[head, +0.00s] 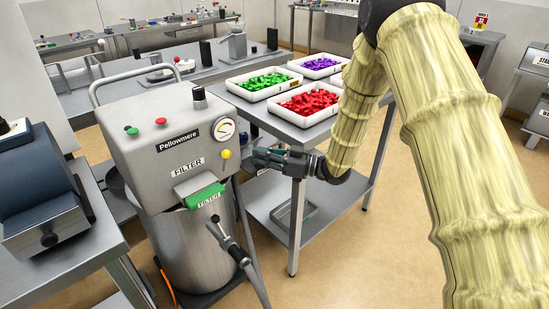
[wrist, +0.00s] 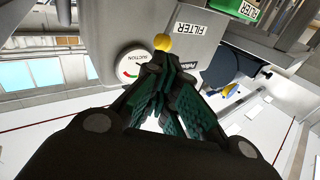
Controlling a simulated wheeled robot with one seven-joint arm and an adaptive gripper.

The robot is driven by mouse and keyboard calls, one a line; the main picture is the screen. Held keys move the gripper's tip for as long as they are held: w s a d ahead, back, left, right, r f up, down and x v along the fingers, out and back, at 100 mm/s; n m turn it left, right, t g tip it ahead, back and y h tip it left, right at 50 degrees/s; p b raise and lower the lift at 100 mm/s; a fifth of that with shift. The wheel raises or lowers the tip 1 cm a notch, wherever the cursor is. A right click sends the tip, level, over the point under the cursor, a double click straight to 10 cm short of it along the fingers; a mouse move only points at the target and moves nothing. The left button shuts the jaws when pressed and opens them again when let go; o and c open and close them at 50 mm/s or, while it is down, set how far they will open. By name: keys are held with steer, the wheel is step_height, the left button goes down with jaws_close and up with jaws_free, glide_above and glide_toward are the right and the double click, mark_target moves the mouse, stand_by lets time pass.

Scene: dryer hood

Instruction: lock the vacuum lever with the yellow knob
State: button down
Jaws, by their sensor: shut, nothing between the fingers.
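The yellow knob (head: 226,154) is a small ball on the front panel of the grey Pellowmere machine (head: 150,160), just below and right of the round gauge (head: 225,128). A short stem shows under it in the head view; the rest of the lever is hard to make out. My gripper (head: 256,156) is shut and empty, to the right of the knob at about its height. In the wrist view the closed fingertips (wrist: 160,62) point toward the yellow knob (wrist: 162,42), which appears just past them. I cannot tell whether they touch; the head view shows a gap.
A green-handled filter drawer (head: 206,196) sits below the panel. A black-handled lever (head: 228,242) stands in front of the metal drum (head: 190,245). Right of the machine is a steel table (head: 265,118) with trays of green, red (head: 308,101) and purple pieces.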

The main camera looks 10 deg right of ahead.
mark_target(225, 161)
steer(key=x, duration=0.6)
steer(key=shift+a+p, duration=0.25)
steer(key=shift+p, duration=0.05)
steer(key=shift+w+r, duration=0.1)
steer(key=shift+s+a+r+n+h+p, duration=0.3)
steer(key=shift+s+a+n+h+p, duration=0.2)
steer(key=shift+a, duration=0.2)
